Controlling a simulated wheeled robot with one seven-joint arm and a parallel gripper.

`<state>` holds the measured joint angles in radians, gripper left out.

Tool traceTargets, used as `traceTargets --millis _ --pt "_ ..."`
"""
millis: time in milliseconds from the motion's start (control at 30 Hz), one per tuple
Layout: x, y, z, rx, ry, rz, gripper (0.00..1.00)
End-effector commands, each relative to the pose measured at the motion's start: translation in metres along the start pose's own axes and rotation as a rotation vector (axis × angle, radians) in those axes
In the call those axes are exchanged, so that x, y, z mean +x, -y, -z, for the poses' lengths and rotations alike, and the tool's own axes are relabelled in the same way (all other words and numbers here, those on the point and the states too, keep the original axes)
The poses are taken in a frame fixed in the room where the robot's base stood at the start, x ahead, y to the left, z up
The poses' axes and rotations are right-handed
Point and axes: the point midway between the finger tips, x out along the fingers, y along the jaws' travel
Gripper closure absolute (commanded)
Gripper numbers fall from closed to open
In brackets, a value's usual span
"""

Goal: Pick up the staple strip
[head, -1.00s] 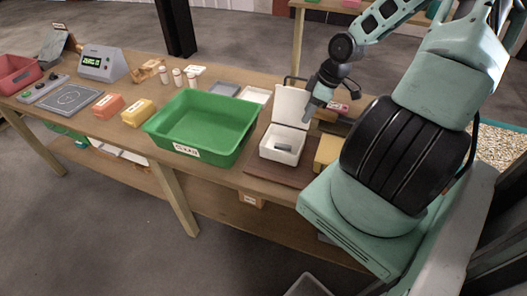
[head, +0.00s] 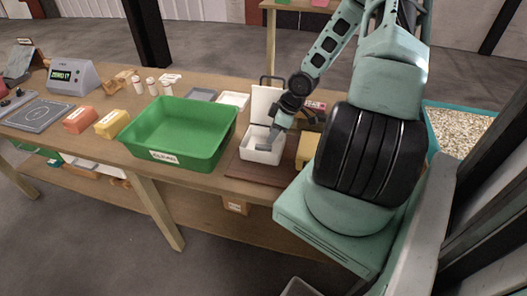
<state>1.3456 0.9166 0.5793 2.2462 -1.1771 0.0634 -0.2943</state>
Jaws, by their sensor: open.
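A small grey piece (head: 263,147), which looks like the staple strip, lies inside an open white box (head: 262,157) on the table. The box's white lid (head: 265,103) stands upright behind it. My gripper (head: 274,137) is open and points down into the box from the upper right. Its fingertips are close to the grey piece. I cannot tell whether they touch it, and they partly hide the box's inside.
A green bin (head: 180,130) stands left of the box. A yellow block (head: 306,150) is close on the right, beside my arm. Orange (head: 79,119) and yellow (head: 111,123) blocks and small white bottles (head: 152,86) are farther left. The box stands on a brown board (head: 246,172).

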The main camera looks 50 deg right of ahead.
Motion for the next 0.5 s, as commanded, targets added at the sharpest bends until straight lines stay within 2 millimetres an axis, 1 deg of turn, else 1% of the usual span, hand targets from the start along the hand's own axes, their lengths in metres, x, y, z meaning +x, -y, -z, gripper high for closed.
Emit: traceTargets --millis 33,167,233,500 --pt "0.004 0.000 0.000 -0.002 0.000 0.000 0.58" --pt "0.009 0.000 0.000 -0.001 0.001 0.000 0.58" --pt "0.015 0.000 0.000 -0.003 0.001 0.000 0.58" --pt "0.050 0.001 -0.001 -0.003 0.002 0.002 0.58"
